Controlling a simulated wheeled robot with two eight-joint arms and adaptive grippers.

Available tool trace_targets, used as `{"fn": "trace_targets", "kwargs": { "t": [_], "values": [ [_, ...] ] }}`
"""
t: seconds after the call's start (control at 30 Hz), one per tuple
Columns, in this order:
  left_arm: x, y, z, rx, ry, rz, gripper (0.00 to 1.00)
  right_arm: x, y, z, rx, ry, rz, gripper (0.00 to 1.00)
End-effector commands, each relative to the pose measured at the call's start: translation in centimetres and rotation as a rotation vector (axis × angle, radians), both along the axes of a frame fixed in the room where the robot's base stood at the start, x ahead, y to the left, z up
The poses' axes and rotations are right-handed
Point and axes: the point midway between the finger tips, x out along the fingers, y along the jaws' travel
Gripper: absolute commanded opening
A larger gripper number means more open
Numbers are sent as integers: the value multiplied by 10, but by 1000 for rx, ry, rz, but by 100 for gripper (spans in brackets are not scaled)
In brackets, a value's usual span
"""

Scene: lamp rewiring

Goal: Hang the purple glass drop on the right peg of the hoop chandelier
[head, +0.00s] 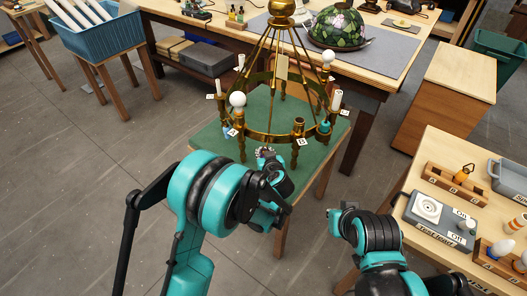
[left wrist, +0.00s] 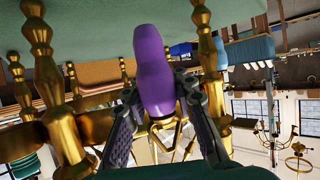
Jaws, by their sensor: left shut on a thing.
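The purple glass drop (left wrist: 154,62) is between the fingers of my left gripper (left wrist: 160,92) in the left wrist view. A gold triangular loop (left wrist: 165,130) shows at its lower end in that view. In the head view my left gripper (head: 268,156) is at the near side of the hoop chandelier (head: 270,136), just below the front rim, and hides the drop. The brass chandelier stands on a green-topped table (head: 215,143). Its gold posts (left wrist: 204,40) flank the drop in the left wrist view. I cannot tell which peg is the right one. My right gripper (head: 335,213) is apart from the chandelier; its fingers are unclear.
White bulbs (head: 238,99), candle sleeves and small tags sit around the hoop. A teal piece (head: 324,127) is at its right side. A workbench (head: 205,20) with a stained-glass shade (head: 335,27) stands behind. A parts table (head: 410,180) is at the right. Open floor lies left.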

Motion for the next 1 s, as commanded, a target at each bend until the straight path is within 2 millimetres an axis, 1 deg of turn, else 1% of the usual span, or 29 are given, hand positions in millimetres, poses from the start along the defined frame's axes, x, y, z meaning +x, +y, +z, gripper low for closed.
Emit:
{"fn": "trace_targets", "kwargs": {
  "t": [0.43,1.0],
  "values": [
    [1,-1,0,0,0,0,0,0,0,0,0,0,0,0],
    [21,-4,0,1,0,0,0,0,0,0,0,0,0,0]
  ]
}}
